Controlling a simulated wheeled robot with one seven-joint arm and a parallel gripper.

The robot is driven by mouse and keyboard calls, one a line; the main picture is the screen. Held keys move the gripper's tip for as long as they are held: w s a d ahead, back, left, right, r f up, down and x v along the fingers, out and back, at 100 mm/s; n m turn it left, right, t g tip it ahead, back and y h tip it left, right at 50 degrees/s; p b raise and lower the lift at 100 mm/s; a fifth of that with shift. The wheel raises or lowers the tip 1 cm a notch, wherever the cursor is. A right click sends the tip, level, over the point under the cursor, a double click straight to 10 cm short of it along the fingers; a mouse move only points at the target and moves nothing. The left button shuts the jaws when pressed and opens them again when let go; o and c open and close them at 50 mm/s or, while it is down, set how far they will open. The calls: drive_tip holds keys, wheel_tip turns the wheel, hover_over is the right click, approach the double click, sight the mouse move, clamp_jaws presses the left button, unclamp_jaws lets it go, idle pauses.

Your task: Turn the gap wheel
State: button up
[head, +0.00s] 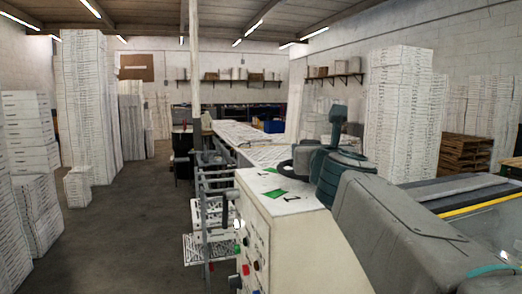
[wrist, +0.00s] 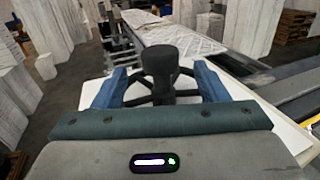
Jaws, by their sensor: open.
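The gap wheel shows in the wrist view as a black hub (wrist: 158,62) with dark spokes spreading to both sides. It stands above the pale top of a machine cabinet. My gripper (wrist: 160,86) is open, with one blue finger on each side of the hub. A gap shows between each finger and the hub; I cannot tell whether the fingers touch the spokes. The wheel's lower part is hidden by my gripper's body. In the head view the cream cabinet (head: 290,207) stands at centre right, and my arm covers much of the wheel area.
Coloured buttons sit on the cabinet's front face. A metal frame (head: 213,195) stands left of it. A long conveyor (head: 232,133) with white sheets runs behind. Stacks of white boxes (head: 84,100) line the left, and more (head: 398,110) stand right. The floor (head: 125,220) at left is open.

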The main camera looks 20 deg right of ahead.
drive_tip(key=p+v, duration=0.1)
drive_tip(key=v, duration=0.4)
drive_tip(key=shift+s, duration=0.1)
idle(0.5)
